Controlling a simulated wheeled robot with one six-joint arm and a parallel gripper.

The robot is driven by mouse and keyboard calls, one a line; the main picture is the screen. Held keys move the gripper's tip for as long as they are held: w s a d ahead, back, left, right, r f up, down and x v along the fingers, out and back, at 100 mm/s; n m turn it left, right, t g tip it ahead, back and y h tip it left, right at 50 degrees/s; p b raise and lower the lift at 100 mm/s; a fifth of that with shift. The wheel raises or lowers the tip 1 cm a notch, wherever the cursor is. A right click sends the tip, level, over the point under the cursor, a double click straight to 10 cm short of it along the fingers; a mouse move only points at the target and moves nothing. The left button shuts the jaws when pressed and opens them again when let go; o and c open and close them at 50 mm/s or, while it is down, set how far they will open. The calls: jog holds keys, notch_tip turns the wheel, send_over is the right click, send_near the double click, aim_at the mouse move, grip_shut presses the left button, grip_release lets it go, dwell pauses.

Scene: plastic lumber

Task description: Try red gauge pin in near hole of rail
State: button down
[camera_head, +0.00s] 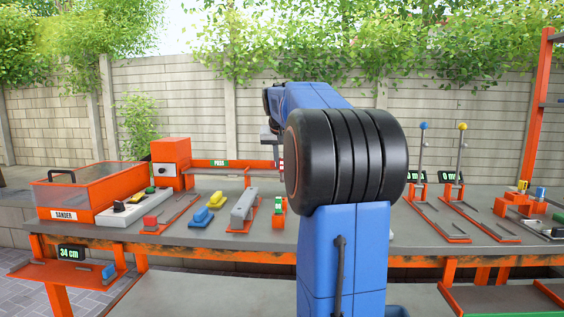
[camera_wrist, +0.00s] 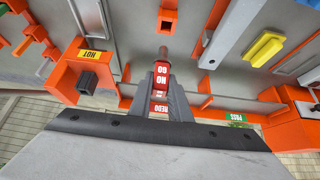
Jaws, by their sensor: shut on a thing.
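The red gauge pin (camera_wrist: 162,73) is in the wrist view, marked NO GO, with its grey tip (camera_wrist: 166,52) pointing away from my gripper. My gripper (camera_wrist: 161,84) is shut on its red handle, and the tip is clear of the rail in this view. The rail (camera_head: 243,205) is a grey bar on an orange cradle on the bench. In the wrist view a grey bar (camera_wrist: 233,24), likely the rail, lies to the right of the pin. In the head view my arm hides most of the gripper.
A green gauge (camera_head: 278,203) stands in an orange holder right of the rail. A yellow block (camera_head: 201,216) and a blue block (camera_head: 215,199) lie left of it. A PASS shelf (camera_head: 218,162) runs behind. Orange stands with tall rods (camera_head: 459,150) are on the right.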

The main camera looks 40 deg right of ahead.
aim_at(282, 178)
jog(key=shift+f, duration=3.05)
jog(key=shift+f, duration=2.05)
dwell(0.4)
dwell(1.1)
jog(key=c, duration=1.6)
grip_release()
jog(key=shift+o, duration=0.2)
jog(key=shift+a, duration=0.1)
jog(key=v, duration=1.7)
jog(key=shift+r, duration=0.2)
